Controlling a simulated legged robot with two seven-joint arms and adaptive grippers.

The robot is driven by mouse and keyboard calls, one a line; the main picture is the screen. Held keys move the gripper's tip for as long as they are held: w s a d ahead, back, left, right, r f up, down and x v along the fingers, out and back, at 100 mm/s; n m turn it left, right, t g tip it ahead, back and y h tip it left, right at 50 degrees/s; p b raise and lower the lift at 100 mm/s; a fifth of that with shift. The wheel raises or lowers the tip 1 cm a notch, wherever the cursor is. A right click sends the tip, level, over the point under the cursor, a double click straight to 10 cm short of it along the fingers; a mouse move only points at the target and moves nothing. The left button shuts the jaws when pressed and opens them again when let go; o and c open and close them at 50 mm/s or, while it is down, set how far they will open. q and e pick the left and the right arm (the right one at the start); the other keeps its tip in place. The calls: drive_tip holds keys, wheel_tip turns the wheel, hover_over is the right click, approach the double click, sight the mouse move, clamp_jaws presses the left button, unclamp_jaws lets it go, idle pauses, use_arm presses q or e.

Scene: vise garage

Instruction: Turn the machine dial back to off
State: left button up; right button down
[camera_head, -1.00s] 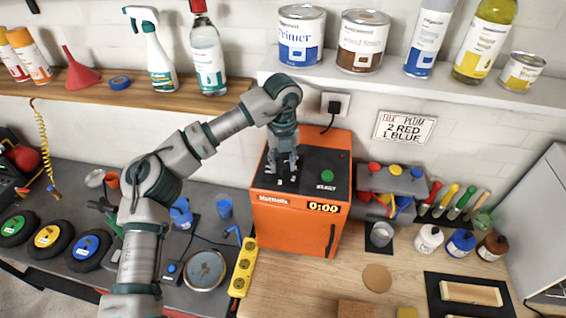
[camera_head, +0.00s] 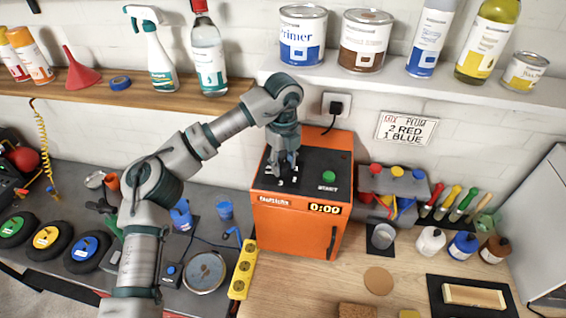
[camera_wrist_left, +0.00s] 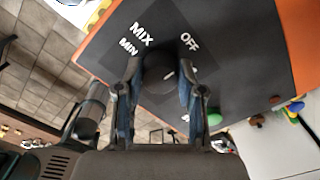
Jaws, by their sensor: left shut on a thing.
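The orange machine (camera_head: 272,219) stands on the bench below the shelf, with a black top panel (camera_head: 325,165). A green start button (camera_head: 329,176) is on the panel and the display reads 0:00. My left gripper (camera_head: 283,174) reaches down onto the left of the panel. In the left wrist view its fingers are shut on the dark round dial (camera_wrist_left: 159,77), one on each side. The dial's pale mark points up and right, towards the word OFF (camera_wrist_left: 189,42). The words MIX and MIN lie up and left of the dial. My right gripper is not in view.
A shelf with cans (camera_head: 302,35) and bottles runs above the machine. A yellow power strip (camera_head: 243,268) lies left of it. A rack with coloured knobs (camera_head: 396,184) stands at its right. The wooden bench in front is partly clear.

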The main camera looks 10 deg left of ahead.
use_arm(q)
drive_tip(key=shift+f, duration=0.15)
drive_tip(key=o, duration=1.1)
drive_tip(key=shift+o, duration=0.2)
drive_tip(key=shift+d, duration=0.1)
